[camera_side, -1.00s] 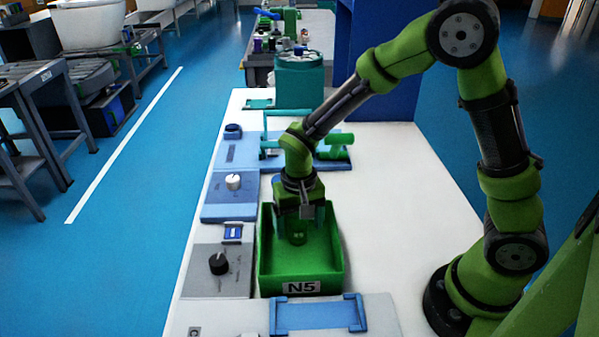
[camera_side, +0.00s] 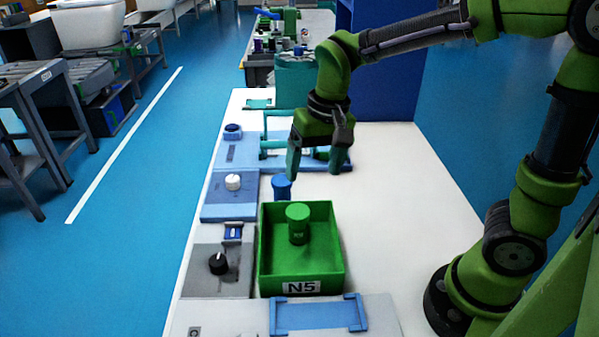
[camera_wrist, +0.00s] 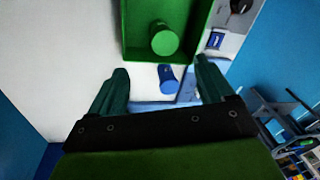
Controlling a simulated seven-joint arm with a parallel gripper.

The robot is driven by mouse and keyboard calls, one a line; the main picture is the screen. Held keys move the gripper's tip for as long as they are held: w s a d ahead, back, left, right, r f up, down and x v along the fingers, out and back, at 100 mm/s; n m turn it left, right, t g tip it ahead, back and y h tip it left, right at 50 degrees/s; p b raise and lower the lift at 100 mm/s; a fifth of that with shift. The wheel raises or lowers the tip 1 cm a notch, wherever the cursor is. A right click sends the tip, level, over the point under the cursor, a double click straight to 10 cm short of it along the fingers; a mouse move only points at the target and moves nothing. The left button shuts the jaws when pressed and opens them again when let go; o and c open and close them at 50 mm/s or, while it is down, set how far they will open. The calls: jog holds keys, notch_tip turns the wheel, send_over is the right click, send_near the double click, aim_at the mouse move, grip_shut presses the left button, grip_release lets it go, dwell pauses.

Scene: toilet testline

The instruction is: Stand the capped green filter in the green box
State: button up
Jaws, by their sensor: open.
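The capped green filter (camera_side: 298,223) stands upright inside the green box (camera_side: 337,262), which carries an N5 label. In the wrist view the filter (camera_wrist: 164,40) shows inside the box (camera_wrist: 128,30) near its wall. My gripper (camera_side: 318,176) is open and empty. It is raised above and behind the box, apart from the filter. In the wrist view its two fingers (camera_wrist: 162,80) are spread wide with nothing held between them.
A blue capped piece (camera_side: 282,187) stands just behind the box; it also shows in the wrist view (camera_wrist: 167,77). Panels with a white knob (camera_side: 233,182) and a black knob (camera_side: 219,263) line the left. A blue plate (camera_side: 319,316) lies in front. White bench right of the box is clear.

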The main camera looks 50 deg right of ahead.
jog(key=s+d+r+t, duration=0.1)
jog(key=s+r+t, duration=0.1)
jog(key=s, duration=0.3)
jog(key=s+d+r+n+t+y, duration=0.1)
jog(key=s+d+r+t, duration=0.1)
jog(key=s+r+t, duration=0.1)
jog(key=shift+s+d+t, duration=0.25)
jog(key=shift+s+t, duration=0.05)
jog(key=shift+s, duration=0.6)
